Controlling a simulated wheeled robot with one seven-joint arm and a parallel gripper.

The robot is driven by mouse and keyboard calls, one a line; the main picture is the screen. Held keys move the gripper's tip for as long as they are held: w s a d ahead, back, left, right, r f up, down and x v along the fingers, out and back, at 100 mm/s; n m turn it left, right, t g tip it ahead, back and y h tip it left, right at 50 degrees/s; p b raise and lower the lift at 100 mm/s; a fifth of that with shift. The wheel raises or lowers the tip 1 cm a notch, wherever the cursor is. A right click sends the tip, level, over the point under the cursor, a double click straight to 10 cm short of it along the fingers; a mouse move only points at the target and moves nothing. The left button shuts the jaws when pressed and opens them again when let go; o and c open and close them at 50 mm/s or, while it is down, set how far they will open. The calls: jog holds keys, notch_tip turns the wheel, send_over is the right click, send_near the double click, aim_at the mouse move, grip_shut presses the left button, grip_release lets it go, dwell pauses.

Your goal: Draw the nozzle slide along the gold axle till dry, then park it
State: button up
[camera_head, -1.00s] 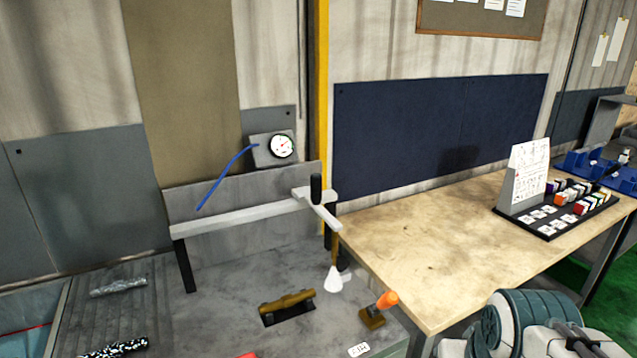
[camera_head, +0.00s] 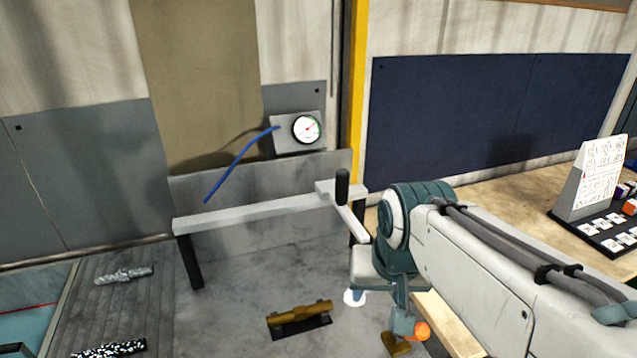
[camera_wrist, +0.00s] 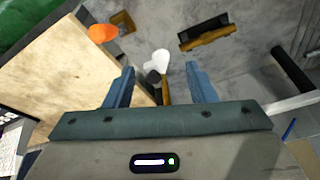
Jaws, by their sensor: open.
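My gripper (camera_wrist: 161,86) is open and empty.
A dial gauge (camera_head: 306,128) with a blue hose (camera_head: 238,163) is behind the rail. A wooden table (camera_head: 540,232) with a card stand (camera_head: 598,178) is to the right. The bench front is largely clear.

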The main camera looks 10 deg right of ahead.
jog(key=w+r+m+g, duration=0.1)
jog(key=w+r+m, duration=0.55)
jog(key=w, duration=0.25)
notch_tip(320, 180, up, 7)
jog(key=m+g, duration=0.2)
jog(key=m, duration=1.3)
send_over(341, 190)
jog(key=shift+w+d+r+p, duration=0.15)
jog(key=shift+w+d+p, duration=0.15)
jog(key=shift+w+d, duration=0.15)
jog(key=shift+w+a+m+g, duration=0.15)
jog(key=shift+w+m+g, duration=0.15)
jog(key=shift+m, duration=0.15)
jog(key=shift+f, duration=0.3)
notch_tip(341, 190, down, 13)
jog(key=shift+f+b, duration=0.1)
jog(key=shift+b, duration=0.45)
jog(key=shift+a, duration=0.1)
grip_shut()
